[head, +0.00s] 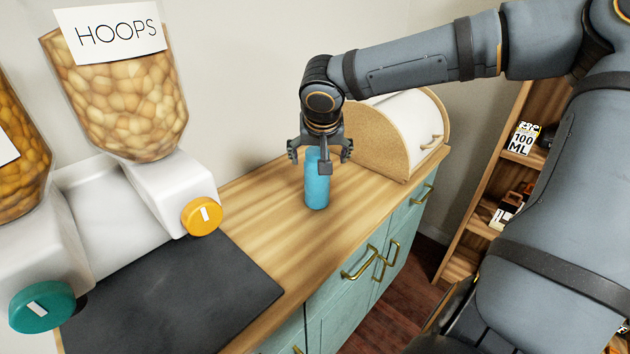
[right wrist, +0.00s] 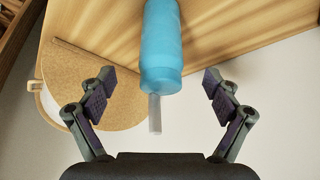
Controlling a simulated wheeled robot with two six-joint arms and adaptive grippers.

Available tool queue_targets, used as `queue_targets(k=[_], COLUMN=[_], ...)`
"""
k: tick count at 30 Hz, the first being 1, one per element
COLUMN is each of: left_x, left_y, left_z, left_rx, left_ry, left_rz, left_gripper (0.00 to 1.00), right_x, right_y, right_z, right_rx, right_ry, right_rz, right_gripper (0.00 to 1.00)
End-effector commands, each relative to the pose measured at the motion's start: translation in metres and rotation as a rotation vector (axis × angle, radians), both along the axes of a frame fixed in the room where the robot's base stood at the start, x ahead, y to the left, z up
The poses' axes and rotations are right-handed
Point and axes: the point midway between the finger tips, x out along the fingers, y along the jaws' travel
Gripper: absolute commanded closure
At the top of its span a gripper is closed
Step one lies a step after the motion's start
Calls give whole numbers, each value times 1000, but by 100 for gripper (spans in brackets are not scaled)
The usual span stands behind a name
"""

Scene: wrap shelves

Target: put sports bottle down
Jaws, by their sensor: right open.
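The blue sports bottle (head: 317,186) stands upright on the wooden counter top (head: 262,205), between the cereal dispensers and the bread box. My right gripper (head: 321,160) is around the upper part of the bottle in the head view and hides its top. In the right wrist view the bottle (right wrist: 162,50) and its pale spout lie between the spread fingers of the right gripper (right wrist: 160,100), with a gap on both sides. The right gripper is open. My left gripper is not in view.
A bread box (head: 385,140) stands behind the bottle to the right. Dispensers, one labelled HOOPS (head: 125,105), and a dark mat (head: 180,300) are at the left. A wooden shelf (head: 480,210) is at the right. Counter around the bottle is clear.

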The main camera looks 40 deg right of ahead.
Motion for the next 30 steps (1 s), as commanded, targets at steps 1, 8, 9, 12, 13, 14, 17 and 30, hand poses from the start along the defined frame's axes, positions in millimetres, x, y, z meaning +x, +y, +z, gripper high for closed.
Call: queue_targets(k=[1, 8, 9, 12, 13, 14, 17, 30], left_x=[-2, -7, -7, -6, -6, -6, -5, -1], left_y=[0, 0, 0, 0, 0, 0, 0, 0], left_z=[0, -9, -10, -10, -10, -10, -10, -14], left_rx=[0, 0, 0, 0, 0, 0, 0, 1], left_ry=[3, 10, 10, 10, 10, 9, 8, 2], left_rz=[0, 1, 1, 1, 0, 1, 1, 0], left_gripper=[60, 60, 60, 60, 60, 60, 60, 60], right_x=[0, 14, 16, 20, 20, 20, 22, 42], right_y=[0, -12, -14, -16, -17, -17, -18, -32], right_z=[-1, -34, -39, -45, -46, -46, -49, -91], right_rx=[1, 2, 1, 1, 0, 0, 0, 0], right_ry=[0, 4, 2, 2, 1, 1, 1, 0], right_rz=[-2, 0, 1, 1, 1, 2, 2, 3], right_gripper=[10, 10, 10, 10, 10, 10, 10, 10])
